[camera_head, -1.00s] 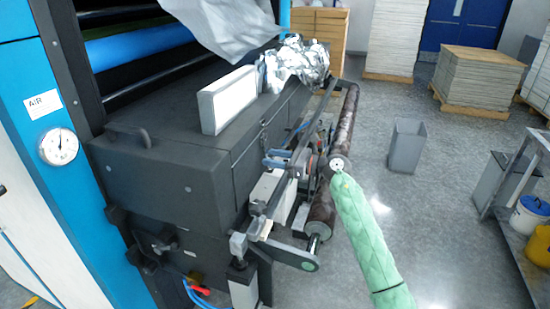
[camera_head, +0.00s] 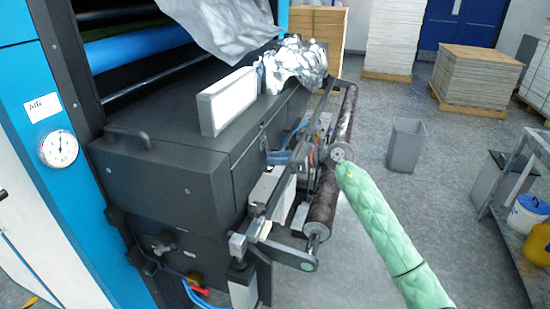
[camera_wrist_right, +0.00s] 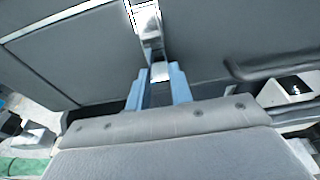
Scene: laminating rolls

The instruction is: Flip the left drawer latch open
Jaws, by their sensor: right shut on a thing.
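The metal drawer latch (camera_wrist_right: 146,22) shows in the wrist view on the dark front of the machine, over a seam between panels. In the head view the latch (camera_head: 263,138) is a small dark shape on the front of the dark housing. My right gripper (camera_wrist_right: 160,80) has its blue fingers on either side of the latch's lower metal part and is shut on it. In the head view this gripper (camera_head: 277,157) is small and partly hidden by its own arm. The latch's exact angle is hard to tell. My left gripper is not in view.
A white box (camera_head: 228,100) and crumpled silver foil (camera_head: 293,65) sit on top of the housing. A dark handle (camera_wrist_right: 270,65) sticks out beside the latch in the wrist view. A grey bin (camera_head: 405,145) stands on open floor to the right.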

